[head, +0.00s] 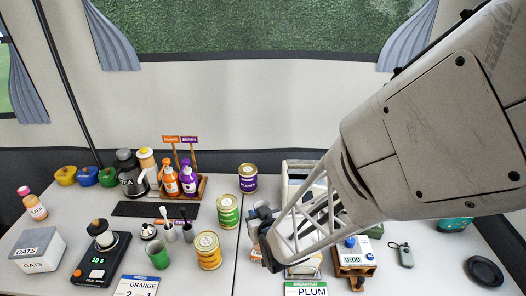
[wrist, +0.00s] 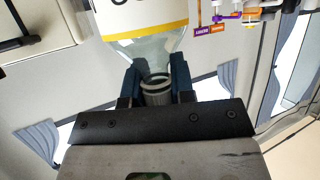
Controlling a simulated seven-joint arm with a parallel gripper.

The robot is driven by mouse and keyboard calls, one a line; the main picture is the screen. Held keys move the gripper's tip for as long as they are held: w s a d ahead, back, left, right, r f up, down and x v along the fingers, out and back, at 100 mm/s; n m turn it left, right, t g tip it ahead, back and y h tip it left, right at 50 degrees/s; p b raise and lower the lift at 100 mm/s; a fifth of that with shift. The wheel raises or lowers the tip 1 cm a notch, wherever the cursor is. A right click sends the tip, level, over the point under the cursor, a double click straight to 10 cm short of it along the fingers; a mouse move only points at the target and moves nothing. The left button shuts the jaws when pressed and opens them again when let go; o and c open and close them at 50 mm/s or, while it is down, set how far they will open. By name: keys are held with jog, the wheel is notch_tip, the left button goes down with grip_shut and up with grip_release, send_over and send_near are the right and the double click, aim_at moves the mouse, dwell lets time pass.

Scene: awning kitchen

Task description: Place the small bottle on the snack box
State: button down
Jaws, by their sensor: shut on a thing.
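My gripper (wrist: 156,82) is shut on the neck of a clear bottle (wrist: 150,48) with a white label and a yellow band. I take this to be the small bottle; its label text is cut off at the top edge of the wrist view. In the head view my gripper (head: 268,248) is right of centre over the table, and my arm hides most of what it holds. A white and grey box marked OATS (head: 38,252) lies at the table's left front, far left of my gripper. No box is readable as a snack box, so I cannot tell which it is.
A pink-capped bottle (head: 33,204) stands behind the OATS box. A green can (head: 228,211) is close to my gripper's left. A white box (head: 296,170) stands behind.

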jog(key=shift+f, duration=1.5)
jog(key=c, duration=1)
grip_release()
jog(key=shift+o, duration=0.2)
jog(key=shift+r, duration=0.2)
jog(key=v, duration=1.2)
jog(key=shift+w+r, duration=0.1)
jog(key=shift+r, duration=0.05)
